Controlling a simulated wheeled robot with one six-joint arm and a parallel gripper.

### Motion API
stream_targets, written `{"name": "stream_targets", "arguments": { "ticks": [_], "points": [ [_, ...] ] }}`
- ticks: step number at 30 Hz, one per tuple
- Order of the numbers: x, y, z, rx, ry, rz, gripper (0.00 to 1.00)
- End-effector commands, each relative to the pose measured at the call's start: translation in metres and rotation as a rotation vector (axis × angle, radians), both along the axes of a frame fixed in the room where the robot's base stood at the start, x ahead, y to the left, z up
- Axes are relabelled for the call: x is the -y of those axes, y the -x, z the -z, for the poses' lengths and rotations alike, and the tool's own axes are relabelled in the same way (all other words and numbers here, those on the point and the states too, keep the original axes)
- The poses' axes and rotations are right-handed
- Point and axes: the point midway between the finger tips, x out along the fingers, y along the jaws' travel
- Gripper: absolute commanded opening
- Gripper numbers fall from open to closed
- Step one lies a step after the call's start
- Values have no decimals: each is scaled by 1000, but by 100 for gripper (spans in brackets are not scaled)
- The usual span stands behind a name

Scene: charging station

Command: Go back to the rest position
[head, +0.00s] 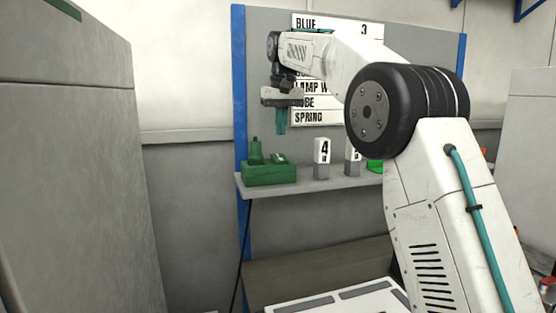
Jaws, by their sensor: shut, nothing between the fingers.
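My gripper (281,128) hangs at the end of my white arm, with teal fingers pointing down. It is shut and empty. It is above the grey shelf (310,184), over the right part of a green box-like holder (270,174), and apart from it. A green upright piece (255,149) stands at the left of the holder, and another green piece lies on its top. My arm crosses the right side of the view and hides part of the shelf and the board behind it.
A white block marked 4 (322,151) and a second block (352,155) stand on grey bases on the shelf. A bright green object (375,166) is partly hidden by my arm. A lettered sign (318,118) hangs behind. Grey cabinets (75,170) stand at the left.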

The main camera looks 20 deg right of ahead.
Motion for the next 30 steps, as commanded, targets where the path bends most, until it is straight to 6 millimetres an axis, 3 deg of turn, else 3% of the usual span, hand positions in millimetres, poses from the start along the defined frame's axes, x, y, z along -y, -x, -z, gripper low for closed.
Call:
{"name": "stream_targets", "arguments": {
  "ticks": [10,14,17,23,30],
  "points": [
    [0,1,-3,1,0,0,0],
    [2,14,-7,0,0,0,0],
    [5,42,-12,-1,0,1,0],
    [14,134,-9,-5,1,1,0],
    [22,256,33,-14,2,0,0]
  ]
}}
